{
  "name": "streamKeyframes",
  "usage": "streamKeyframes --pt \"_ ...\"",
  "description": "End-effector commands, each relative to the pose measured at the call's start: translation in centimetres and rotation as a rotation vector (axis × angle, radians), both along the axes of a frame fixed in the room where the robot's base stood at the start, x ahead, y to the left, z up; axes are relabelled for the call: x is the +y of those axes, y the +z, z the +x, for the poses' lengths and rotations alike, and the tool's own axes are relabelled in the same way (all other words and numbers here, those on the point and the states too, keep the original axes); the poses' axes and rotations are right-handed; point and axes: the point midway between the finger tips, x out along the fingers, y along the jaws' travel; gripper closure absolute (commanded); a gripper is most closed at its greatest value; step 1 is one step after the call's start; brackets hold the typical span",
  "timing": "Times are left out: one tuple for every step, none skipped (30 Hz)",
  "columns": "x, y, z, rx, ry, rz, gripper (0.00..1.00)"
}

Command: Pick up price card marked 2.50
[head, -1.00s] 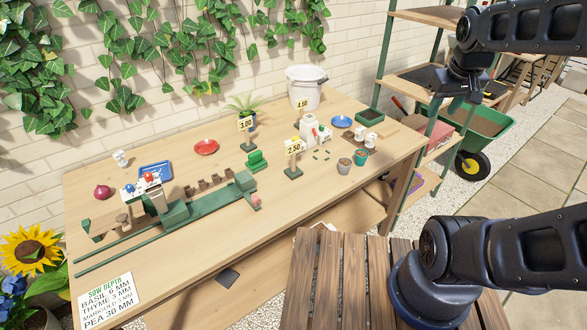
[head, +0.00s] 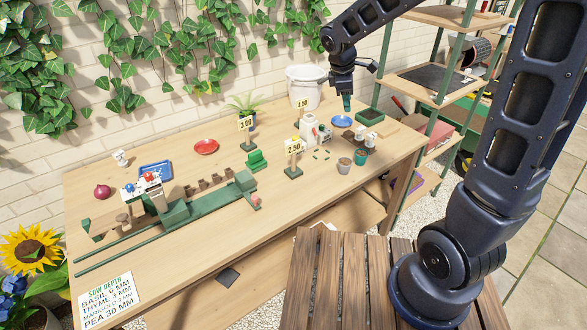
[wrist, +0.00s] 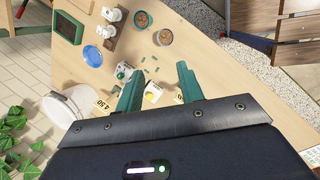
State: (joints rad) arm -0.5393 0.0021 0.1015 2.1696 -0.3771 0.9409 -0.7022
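The price card marked 2.50 (head: 294,146) is a cream card on a green foot, standing upright on the potting bench near its front middle. My gripper (head: 347,103) is above the back right of the bench, beside the white bucket and well apart from the card. In the wrist view my gripper's green fingers (wrist: 160,92) are spread with nothing held. A pale yellow and white piece (wrist: 153,96) shows below between them, probably this card, but its number cannot be read. Similar cards marked 3.00 (head: 246,123) and 4.50 (head: 302,104) stand farther back.
A white dispenser (head: 309,127) stands just behind the card, with small pots (head: 344,165) to its right. A green block (head: 257,160) is to its left. The white bucket (head: 305,87) is at the back. Bare bench lies in front of the card.

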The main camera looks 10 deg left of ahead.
Motion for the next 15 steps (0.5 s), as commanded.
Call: streamKeyframes --pt "1.9 -1.1 0.3 0.016 0.065 -0.025 0.62" --pt "2.8 -1.6 0.4 0.024 0.104 -0.038 0.62" --pt "4.1 -2.3 0.6 0.034 0.156 -0.058 0.62" --pt "5.1 -2.9 0.7 0.041 0.193 -0.071 0.62" --pt "6.1 -3.4 0.7 0.049 0.233 -0.085 0.62" --pt "7.4 -4.2 0.8 0.058 0.284 -0.104 0.62" --pt "8.4 -4.8 0.8 0.065 0.323 -0.117 0.62" --pt "9.4 -5.5 0.8 0.074 0.360 -0.131 0.62" --pt "10.8 -6.3 0.8 0.083 0.411 -0.149 0.62" --pt "11.7 -6.9 0.7 0.091 0.448 -0.162 0.62" --pt "12.7 -7.6 0.6 0.097 0.484 -0.175 0.62" --pt "13.8 -8.3 0.5 0.105 0.529 -0.192 0.62" --pt "14.7 -8.9 0.3 0.111 0.561 -0.202 0.62" --pt "15.4 -9.5 0.2 0.117 0.590 -0.213 0.62" --pt "16.3 -10.1 0.0 0.123 0.627 -0.226 0.62"
